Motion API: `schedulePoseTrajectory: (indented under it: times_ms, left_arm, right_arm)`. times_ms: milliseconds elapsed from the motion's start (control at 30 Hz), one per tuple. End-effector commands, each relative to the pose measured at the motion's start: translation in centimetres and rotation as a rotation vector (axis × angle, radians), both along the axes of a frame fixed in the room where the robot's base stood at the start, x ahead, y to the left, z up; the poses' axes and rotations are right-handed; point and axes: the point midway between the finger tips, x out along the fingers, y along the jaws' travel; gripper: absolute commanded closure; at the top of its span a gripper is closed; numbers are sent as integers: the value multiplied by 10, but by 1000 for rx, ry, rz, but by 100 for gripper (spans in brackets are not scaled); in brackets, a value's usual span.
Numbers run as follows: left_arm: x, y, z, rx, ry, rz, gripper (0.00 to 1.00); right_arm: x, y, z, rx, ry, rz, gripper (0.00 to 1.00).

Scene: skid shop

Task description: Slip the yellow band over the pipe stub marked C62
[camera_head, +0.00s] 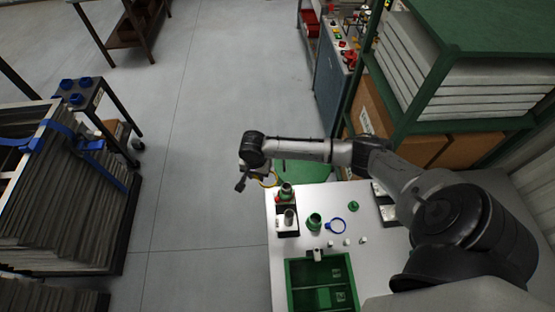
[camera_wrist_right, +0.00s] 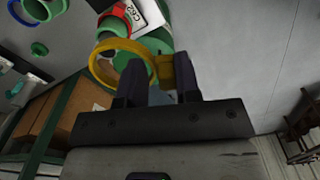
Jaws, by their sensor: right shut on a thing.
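My right gripper (camera_wrist_right: 160,80) is shut on the yellow band (camera_wrist_right: 97,62), gripping its side block so that the ring sticks out to the left in the wrist view. In the head view, the right gripper (camera_head: 256,176) and the yellow band (camera_head: 274,181) are at the table's far left corner, beside a green-collared pipe stub (camera_head: 286,189). The wrist view shows a white label reading C62 (camera_wrist_right: 128,10) beside green parts. There the ring overlaps a green stub (camera_wrist_right: 134,50); I cannot tell its height over it. My left gripper is not in view.
A grey stub (camera_head: 289,216), a green stub (camera_head: 314,222), a blue ring (camera_head: 336,226) and small white pieces lie on the white table (camera_head: 372,262). A green crate (camera_head: 291,287) stands at the front. A green shelf rack (camera_head: 440,75) is at the right.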

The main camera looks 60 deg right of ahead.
Motion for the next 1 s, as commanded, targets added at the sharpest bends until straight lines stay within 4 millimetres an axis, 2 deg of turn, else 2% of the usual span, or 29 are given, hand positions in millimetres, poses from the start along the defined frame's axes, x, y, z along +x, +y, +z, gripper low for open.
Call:
schedulePoseTrajectory:
  times_ms: [33,100,200,367,667,1000]
  left_arm:
    - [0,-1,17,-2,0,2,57]
    - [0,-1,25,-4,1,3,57]
    - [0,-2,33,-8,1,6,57]
    - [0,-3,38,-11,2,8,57]
    - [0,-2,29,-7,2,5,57]
    - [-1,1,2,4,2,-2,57]
  right_arm:
    - [-12,-13,1,0,8,-49,92]
    - [-23,-26,-5,-1,7,-102,92]
    - [-35,-41,-11,-1,5,-157,92]
    - [-46,-54,-18,1,1,-205,92]
    - [-49,-57,-28,1,0,-215,92]
    - [-49,-57,-49,0,0,-213,92]
